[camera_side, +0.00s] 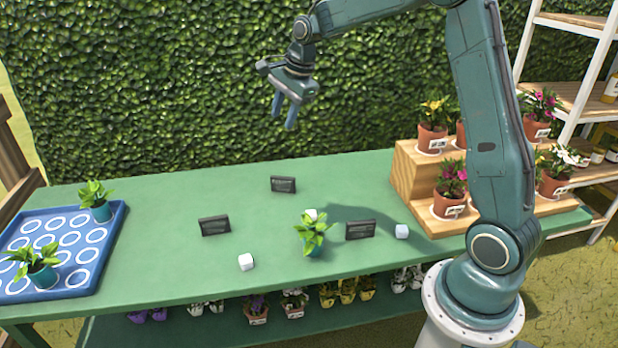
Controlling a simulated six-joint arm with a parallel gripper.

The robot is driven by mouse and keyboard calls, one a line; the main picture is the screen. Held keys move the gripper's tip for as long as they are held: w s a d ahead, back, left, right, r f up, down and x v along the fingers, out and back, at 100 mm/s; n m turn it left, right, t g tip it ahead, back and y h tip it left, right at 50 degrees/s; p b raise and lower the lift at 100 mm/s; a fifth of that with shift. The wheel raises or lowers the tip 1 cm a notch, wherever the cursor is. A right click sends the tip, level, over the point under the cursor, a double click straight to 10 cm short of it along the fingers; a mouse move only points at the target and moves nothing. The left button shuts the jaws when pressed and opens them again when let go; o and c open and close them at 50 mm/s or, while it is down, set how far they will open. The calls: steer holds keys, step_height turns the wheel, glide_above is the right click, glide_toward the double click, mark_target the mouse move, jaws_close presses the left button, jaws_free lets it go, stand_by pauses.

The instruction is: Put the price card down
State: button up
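Three small dark cards stand upright on the green table (150,270). One card (283,184) is at the back middle, one card (214,226) is left of centre, and one card (360,229) is right of centre. Which of them is the price card, I cannot tell; their writing is too small to read. My gripper (284,112) hangs high above the back of the table, in front of the hedge. Its two blue fingers are apart, with nothing visible between them. It touches no card.
A leafy plant in a teal pot (314,249) stands between the cards. A blue tray (112,240) with two plants is left. A wooden stepped stand (408,178) with potted flowers is right.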

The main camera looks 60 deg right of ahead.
steer(key=s+a+r+n, duration=0.4)
steer(key=s+a+n, duration=0.1)
steer(key=s, duration=0.3)
steer(key=s+a+r+n, duration=0.4)
steer(key=s+a+n, duration=0.1)
steer(key=s, duration=0.3)
steer(key=s+a+f+n+t, duration=0.1)
steer(key=s+a+f+n, duration=0.2)
steer(key=s+n, duration=0.7)
steer(key=s, duration=0.6)
steer(key=shift+s+t, duration=0.15)
steer(key=shift+t, duration=0.25)
steer(key=shift+o, duration=0.4)
steer(key=shift+a, duration=0.1)
